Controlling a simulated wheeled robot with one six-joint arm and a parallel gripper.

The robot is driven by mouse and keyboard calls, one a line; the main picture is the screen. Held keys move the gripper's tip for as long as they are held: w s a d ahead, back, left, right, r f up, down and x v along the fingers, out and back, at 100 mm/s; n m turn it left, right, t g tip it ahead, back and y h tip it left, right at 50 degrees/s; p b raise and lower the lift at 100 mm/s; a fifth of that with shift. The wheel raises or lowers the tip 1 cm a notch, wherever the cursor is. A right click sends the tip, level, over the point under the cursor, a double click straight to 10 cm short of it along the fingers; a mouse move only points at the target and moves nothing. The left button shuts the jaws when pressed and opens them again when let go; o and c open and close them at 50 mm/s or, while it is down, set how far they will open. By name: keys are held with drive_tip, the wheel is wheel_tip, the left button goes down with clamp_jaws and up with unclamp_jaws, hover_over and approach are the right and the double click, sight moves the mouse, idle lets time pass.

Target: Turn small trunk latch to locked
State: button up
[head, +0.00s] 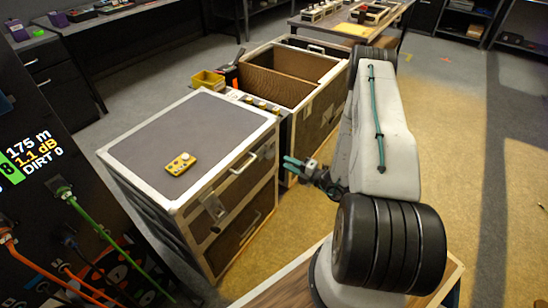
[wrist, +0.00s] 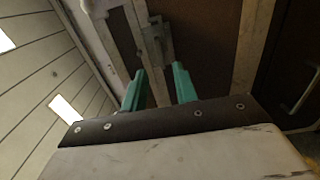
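A closed trunk (head: 190,135) with a grey top and pale metal edges stands left of my arm in the head view. A metal latch (head: 213,207) sits on its front face near the left corner. In the wrist view a metal latch (wrist: 157,40) lies on a pale edge strip just beyond my fingertips; its exact turn is hard to read. My gripper (head: 287,162), with teal fingers, is to the right of the trunk's front in the head view. In the wrist view my gripper (wrist: 160,70) is open and empty, apart from the latch.
A yellow device (head: 181,163) lies on the trunk's top. An open trunk (head: 282,75) stands behind. A black panel (head: 40,190) with plugged cables is at left. A table (head: 352,22) is at the back. Floor at right is clear.

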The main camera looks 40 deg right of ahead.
sight(273, 156)
drive_tip(key=x, duration=0.7)
drive_tip(key=shift+w+a, duration=0.1)
drive_tip(key=shift+w, duration=0.1)
clamp_jaws()
